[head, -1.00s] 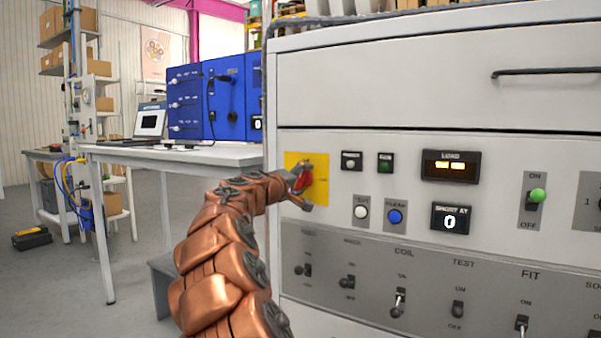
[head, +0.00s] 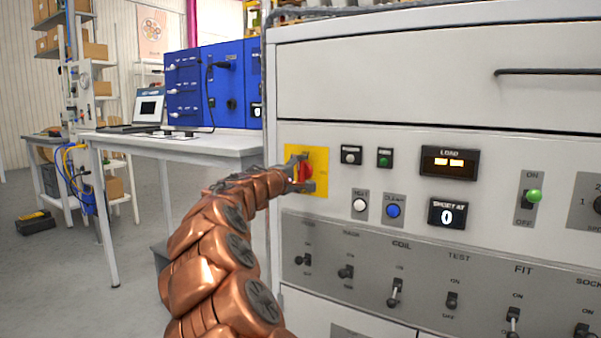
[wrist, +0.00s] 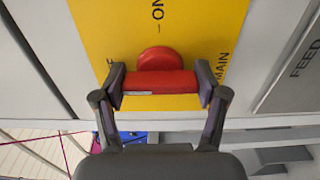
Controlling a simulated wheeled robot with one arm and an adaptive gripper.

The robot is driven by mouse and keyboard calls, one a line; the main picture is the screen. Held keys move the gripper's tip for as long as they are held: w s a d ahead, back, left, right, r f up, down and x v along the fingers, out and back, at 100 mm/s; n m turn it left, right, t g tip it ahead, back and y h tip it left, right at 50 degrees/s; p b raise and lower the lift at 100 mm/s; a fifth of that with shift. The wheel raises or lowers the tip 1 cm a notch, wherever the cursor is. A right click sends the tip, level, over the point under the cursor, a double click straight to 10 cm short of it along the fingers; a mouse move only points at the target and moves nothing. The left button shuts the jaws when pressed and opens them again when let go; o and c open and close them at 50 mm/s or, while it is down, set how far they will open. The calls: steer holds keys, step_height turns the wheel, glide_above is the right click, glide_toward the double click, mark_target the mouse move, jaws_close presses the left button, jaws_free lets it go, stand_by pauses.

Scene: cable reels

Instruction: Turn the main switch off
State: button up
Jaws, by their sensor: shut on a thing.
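The main switch is a red rotary handle (head: 305,172) on a yellow plate (head: 319,157) at the left end of the grey panel. In the wrist view the red handle (wrist: 155,83) lies between the two fingers, with the yellow plate (wrist: 110,30) behind it. The plate's words "ON" and "MAIN" show there; other lettering is hidden by the fingers. My gripper (wrist: 160,90) is shut on the handle, one finger at each end of it. In the head view my gripper (head: 303,174) partly covers the handle.
Right of the plate are small buttons, a load display (head: 450,162), a counter reading 0 (head: 447,214) and a green-tipped toggle (head: 534,196). A row of toggles (head: 395,291) runs below. A white table (head: 185,146) with blue cabinets (head: 205,90) stands at the left.

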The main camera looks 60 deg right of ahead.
steer(key=o, duration=1.1)
steer(key=shift+o, duration=0.2)
steer(key=a, duration=1.2)
steer(key=shift+s, duration=0.25)
